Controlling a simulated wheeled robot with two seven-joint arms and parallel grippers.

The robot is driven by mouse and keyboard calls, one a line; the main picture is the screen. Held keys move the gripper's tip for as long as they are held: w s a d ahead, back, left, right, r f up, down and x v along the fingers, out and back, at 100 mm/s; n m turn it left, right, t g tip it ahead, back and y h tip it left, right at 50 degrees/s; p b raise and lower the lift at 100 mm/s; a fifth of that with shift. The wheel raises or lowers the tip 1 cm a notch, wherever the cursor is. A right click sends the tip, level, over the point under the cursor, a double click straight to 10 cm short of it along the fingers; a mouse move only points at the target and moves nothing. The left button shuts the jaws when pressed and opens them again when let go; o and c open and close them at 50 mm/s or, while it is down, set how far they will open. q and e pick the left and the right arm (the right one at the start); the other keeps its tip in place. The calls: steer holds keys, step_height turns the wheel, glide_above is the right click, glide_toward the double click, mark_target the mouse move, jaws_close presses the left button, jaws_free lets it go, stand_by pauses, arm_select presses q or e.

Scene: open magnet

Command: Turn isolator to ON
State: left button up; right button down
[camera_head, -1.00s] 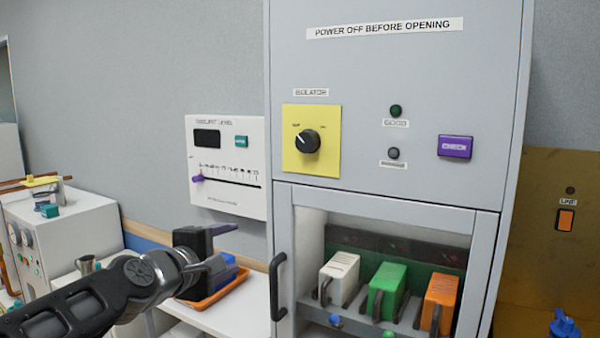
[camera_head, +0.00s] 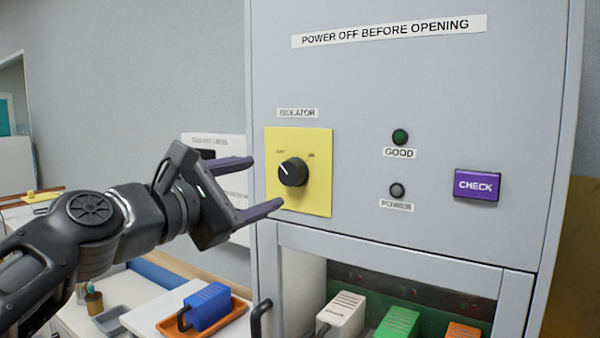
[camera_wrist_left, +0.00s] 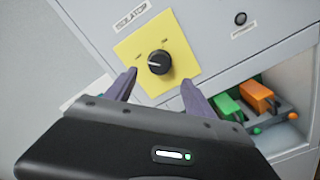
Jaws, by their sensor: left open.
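The isolator is a round black knob (camera_head: 293,172) on a yellow plate (camera_head: 314,195) on the grey cabinet front, under a label reading ISOLATOR. The knob's white mark points up and left, toward the left-hand label. In the left wrist view the knob (camera_wrist_left: 159,62) sits ahead, between the lines of the two fingers. My left gripper (camera_head: 268,184) is open and empty, its purple fingers pointing at the plate, one higher and one lower. The fingertips are just left of the knob in the head view and do not grip it. My right gripper is not in view.
The purple CHECK button (camera_head: 477,185), the GOOD lamp (camera_head: 400,137) and the POWER lamp (camera_head: 397,190), both dark, are right of the plate. Below is an open bay with a white block (camera_head: 342,314) and others. A blue block (camera_head: 207,306) lies in an orange tray.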

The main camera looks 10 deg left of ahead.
mark_target(287, 175)
arm_select(q)
steer(key=p+x, duration=0.2)
steer(key=x, duration=0.4)
steer(key=shift+w+r, duration=0.1)
steer(key=shift+w, duration=0.2)
steer(key=shift+w+d+p, duration=0.2)
steer(key=shift+w+p, duration=0.1)
steer(key=shift+w, duration=0.1)
jaws_close()
stand_by(0.5)
